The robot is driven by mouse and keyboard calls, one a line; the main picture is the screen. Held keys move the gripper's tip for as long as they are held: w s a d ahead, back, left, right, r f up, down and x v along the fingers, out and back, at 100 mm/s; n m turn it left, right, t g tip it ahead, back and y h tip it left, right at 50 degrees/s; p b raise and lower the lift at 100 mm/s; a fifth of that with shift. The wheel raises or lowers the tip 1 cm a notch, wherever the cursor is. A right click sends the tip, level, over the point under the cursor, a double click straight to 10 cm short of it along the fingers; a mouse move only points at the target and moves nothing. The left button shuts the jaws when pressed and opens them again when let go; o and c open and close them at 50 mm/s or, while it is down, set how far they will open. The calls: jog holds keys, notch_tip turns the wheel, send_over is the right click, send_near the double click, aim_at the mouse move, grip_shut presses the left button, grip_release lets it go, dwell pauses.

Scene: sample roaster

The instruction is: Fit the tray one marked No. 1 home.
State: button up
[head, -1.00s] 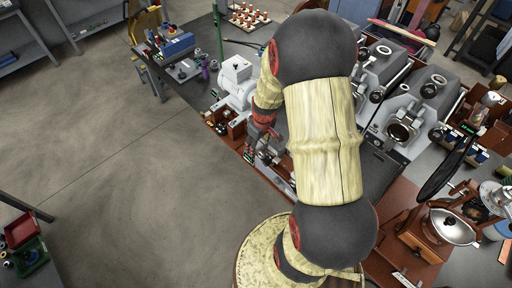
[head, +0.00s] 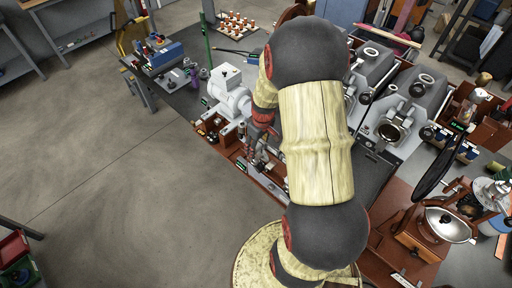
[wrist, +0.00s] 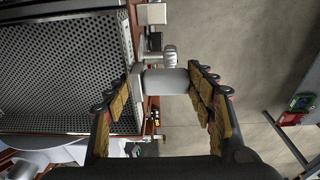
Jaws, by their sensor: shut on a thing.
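My gripper (wrist: 165,74) has its two padded fingers on either side of a plain grey piece (wrist: 166,84), and it is shut on it. This piece lies close to the metal rim of a large perforated tray (wrist: 62,65) in the wrist view. I cannot tell whether the two are joined. No "No. 1" mark is readable, so I cannot tell which part is the tray one. In the head view my gripper (head: 256,158) hangs low over the reddish-brown edge of the machine bench, and my arm hides much of what lies behind it.
A light grey motor (head: 228,88) stands left of my gripper on the bench. Grey roaster units (head: 400,115) stand to the right of my arm. A balance-like device with a silver pan (head: 447,225) is at the lower right.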

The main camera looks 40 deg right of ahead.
jog(key=o, duration=1.6)
jog(key=shift+o, duration=0.2)
notch_tip(320, 180, up, 12)
jog(key=s, duration=0.1)
jog(key=shift+s+a, duration=0.15)
jog(key=shift+s, duration=0.15)
